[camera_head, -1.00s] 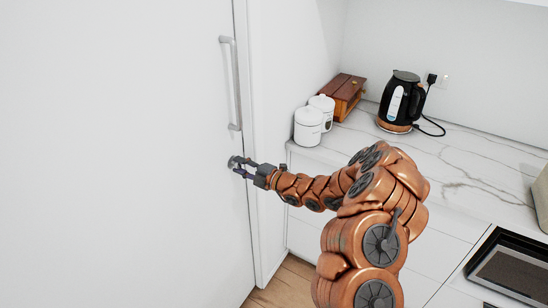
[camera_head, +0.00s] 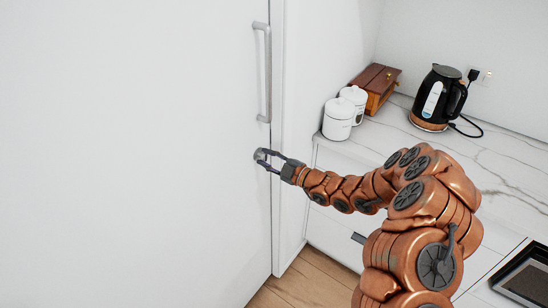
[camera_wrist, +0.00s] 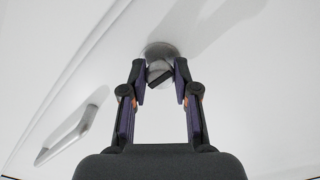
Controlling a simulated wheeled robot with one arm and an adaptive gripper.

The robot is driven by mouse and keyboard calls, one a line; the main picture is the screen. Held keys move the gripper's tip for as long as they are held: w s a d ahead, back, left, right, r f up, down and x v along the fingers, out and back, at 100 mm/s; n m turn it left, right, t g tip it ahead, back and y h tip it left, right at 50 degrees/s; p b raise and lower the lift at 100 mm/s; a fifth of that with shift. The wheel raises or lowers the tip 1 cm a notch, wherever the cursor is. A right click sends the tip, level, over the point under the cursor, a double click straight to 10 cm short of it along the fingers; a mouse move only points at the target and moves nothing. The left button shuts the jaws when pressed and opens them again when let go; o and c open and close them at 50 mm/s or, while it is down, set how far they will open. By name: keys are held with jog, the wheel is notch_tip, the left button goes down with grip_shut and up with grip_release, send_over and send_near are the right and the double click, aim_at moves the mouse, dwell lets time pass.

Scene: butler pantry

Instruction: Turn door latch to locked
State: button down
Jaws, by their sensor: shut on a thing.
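The door latch is a round grey metal knob on the white door (camera_head: 130,150), just below the long handle. In the wrist view the latch (camera_wrist: 157,50) shows as a grey disc with a darker turn piece between my fingertips. My gripper (camera_head: 262,158) is at the latch, its fingers pointing left to the door. In the wrist view my gripper (camera_wrist: 162,78) has one finger on each side of the turn piece and is shut on it. The turn piece looks tilted; the fingertips partly hide it.
A vertical bar handle (camera_head: 266,72) stands out from the door above the latch; it also shows in the wrist view (camera_wrist: 75,137). Right of the door, a marble counter (camera_head: 480,155) holds white canisters (camera_head: 339,120), a wooden box (camera_head: 377,88) and a black kettle (camera_head: 440,97).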

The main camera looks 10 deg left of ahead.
jog(key=c, duration=0.9)
grip_release()
jog(key=shift+o, duration=0.2)
jog(key=v, duration=1.2)
